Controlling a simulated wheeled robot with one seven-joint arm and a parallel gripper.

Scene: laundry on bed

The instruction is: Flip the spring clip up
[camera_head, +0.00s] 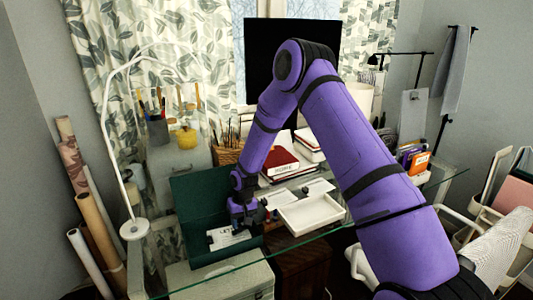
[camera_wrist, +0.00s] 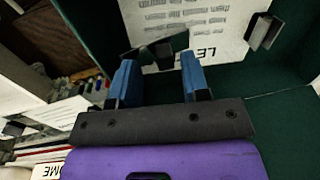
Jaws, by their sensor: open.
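A white printed sheet (camera_head: 226,237) lies in an open dark green box or file (camera_head: 196,190) on the glass desk. In the wrist view, the sheet (camera_wrist: 185,20) carries a small black clip-like piece (camera_wrist: 264,32) at its right. Another dark, tilted piece (camera_wrist: 157,47) lies over the sheet just beyond my fingertips; I cannot tell which piece is the spring clip or whether a finger touches it. My gripper (camera_head: 243,218) is above the green box's right part. Its blue fingers (camera_wrist: 157,68) are apart, with nothing held between them.
A white tray (camera_head: 311,214) stands right of the green box. White cards with dark clips (camera_head: 281,199) lie behind the tray. A red book (camera_head: 280,166) and a monitor (camera_head: 262,50) are farther back. A white lamp (camera_head: 134,229) stands at left. The glass desk's front edge is close.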

